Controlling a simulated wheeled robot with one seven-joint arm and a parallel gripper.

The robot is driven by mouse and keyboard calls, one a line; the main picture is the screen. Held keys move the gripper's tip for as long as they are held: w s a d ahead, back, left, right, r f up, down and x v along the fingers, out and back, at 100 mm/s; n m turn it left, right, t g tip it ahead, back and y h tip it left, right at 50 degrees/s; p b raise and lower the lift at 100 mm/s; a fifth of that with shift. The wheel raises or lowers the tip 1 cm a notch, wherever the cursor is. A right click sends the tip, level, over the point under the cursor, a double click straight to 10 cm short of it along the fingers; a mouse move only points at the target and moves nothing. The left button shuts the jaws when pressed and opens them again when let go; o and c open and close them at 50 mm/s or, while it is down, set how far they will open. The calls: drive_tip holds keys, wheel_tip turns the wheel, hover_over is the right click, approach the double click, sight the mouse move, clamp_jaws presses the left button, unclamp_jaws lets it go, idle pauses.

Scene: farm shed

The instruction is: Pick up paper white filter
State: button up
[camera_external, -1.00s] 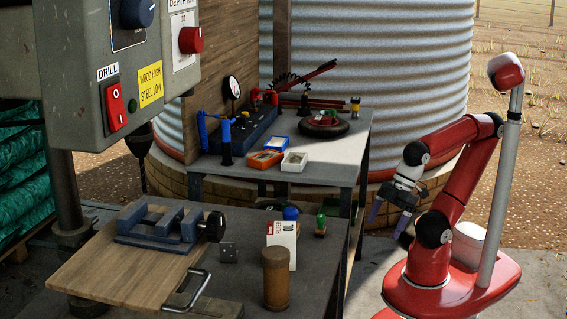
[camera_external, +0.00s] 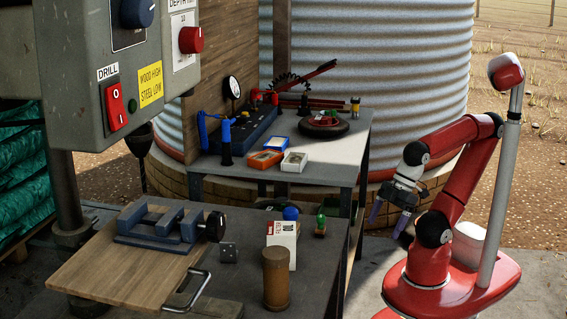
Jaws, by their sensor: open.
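The paper white filter (camera_external: 284,241) is a white box with red and dark print, "FILTER" readable on its side. It stands upright near the right edge of the front workbench (camera_external: 225,285). My gripper (camera_external: 386,222) hangs to the right of that bench, pointing down, with its two purple-grey fingers apart and nothing between them. It is well clear of the filter.
A brown cylinder (camera_external: 276,278) stands in front of the filter. A blue-topped item (camera_external: 290,213) is just behind it, and a green-topped item (camera_external: 320,226) stands to its right. A blue vise (camera_external: 165,226) is at left. The rear table (camera_external: 335,165) holds small boxes and tools.

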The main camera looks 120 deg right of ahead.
drive_tip(key=shift+c, duration=1.1)
